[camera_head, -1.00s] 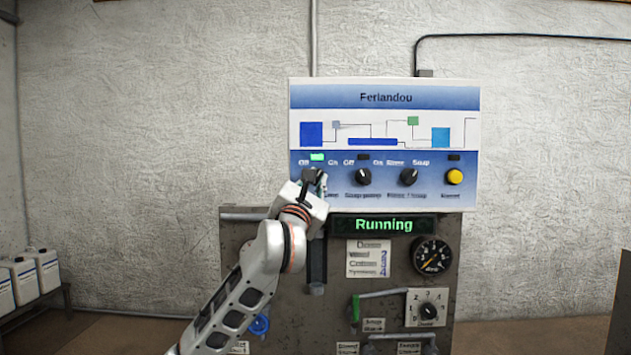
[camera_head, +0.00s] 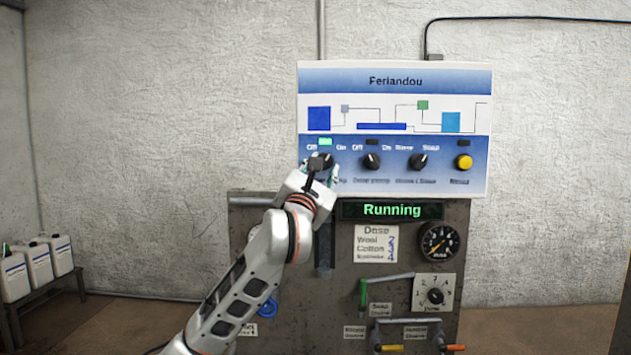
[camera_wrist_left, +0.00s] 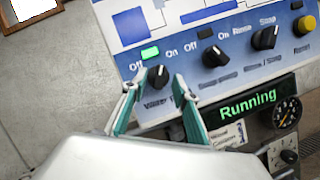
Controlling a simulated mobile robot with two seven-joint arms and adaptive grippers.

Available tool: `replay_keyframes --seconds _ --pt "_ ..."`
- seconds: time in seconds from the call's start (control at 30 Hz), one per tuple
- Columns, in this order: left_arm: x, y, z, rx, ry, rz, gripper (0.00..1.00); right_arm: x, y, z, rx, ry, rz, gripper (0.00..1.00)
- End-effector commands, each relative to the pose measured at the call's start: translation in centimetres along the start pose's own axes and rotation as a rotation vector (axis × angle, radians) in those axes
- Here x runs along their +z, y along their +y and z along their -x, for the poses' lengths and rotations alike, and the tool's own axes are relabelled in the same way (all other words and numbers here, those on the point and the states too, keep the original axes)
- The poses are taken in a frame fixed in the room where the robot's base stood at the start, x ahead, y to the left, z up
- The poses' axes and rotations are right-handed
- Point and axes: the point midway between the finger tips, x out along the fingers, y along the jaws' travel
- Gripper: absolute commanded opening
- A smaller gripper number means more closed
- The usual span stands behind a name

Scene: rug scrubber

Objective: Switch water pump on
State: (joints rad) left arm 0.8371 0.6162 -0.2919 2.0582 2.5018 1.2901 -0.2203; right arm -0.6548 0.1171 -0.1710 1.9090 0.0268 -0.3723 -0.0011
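The water pump knob (camera_wrist_left: 157,76) is the black leftmost knob on the blue and white control panel (camera_head: 396,82); its label is partly hidden. The green lamp (camera_head: 325,142) above it is lit, and it also shows lit in the left wrist view (camera_wrist_left: 150,53). My left gripper (camera_wrist_left: 157,84) is open, with one teal-padded finger on each side of the knob and gaps visible between. In the head view my left gripper (camera_head: 320,170) covers much of the knob. I cannot tell the knob's exact pointing. My right gripper is not in view.
To the right are the soap pump knob (camera_head: 371,161), another black knob (camera_head: 418,161) and a yellow button (camera_head: 463,162). Below, a display (camera_head: 391,210) reads "Running", above a gauge (camera_head: 439,242) and levers. White canisters (camera_head: 39,264) stand at the far left.

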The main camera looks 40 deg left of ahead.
Motion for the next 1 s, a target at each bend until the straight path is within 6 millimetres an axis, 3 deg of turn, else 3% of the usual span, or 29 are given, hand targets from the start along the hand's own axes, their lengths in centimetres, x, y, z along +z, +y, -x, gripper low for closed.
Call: replay_keyframes --seconds 0.3,0.5,1.0 --pt "0.0 -0.1 6.5 -0.001 -0.002 0.0 0.29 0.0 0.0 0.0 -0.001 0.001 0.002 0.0" --pt "0.0 -0.1 9.3 -0.001 -0.001 -0.001 0.29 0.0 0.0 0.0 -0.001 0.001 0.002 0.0" --pt "0.0 0.0 10.3 0.0 0.0 -0.001 0.29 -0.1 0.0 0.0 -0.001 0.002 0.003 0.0"
